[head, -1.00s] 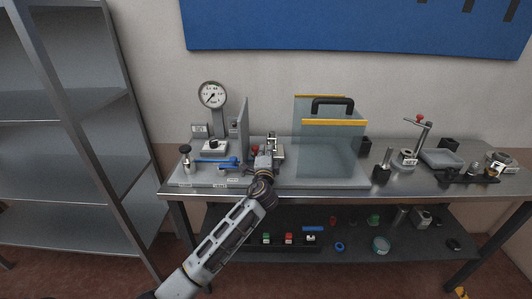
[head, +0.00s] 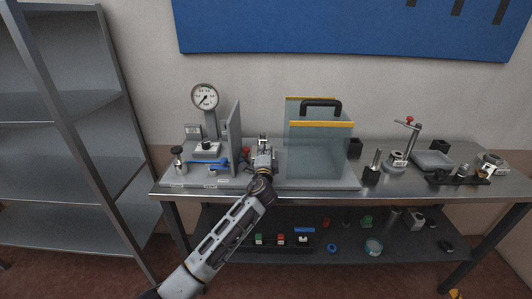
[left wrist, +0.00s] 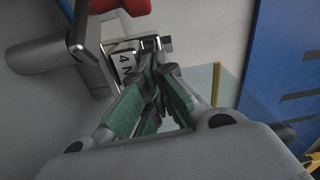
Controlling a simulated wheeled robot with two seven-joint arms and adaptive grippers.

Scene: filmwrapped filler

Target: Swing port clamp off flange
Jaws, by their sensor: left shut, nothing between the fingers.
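My left gripper (head: 264,146) is at the metal fitting left of the clear box, its fingers closed. In the left wrist view its fingertips (left wrist: 158,68) are together with nothing between them. They lie right beside a shiny metal clamp-like piece (left wrist: 122,62) carrying a partly hidden label. I cannot tell whether they touch it. My right gripper is not in view.
A clear box with yellow edges and a black handle (head: 320,103) stands close right of my gripper. An upright grey panel (head: 234,138), a dial gauge (head: 205,97) and a blue lever (head: 208,162) are on the left. Small fixtures and a tray (head: 433,160) occupy the bench's right.

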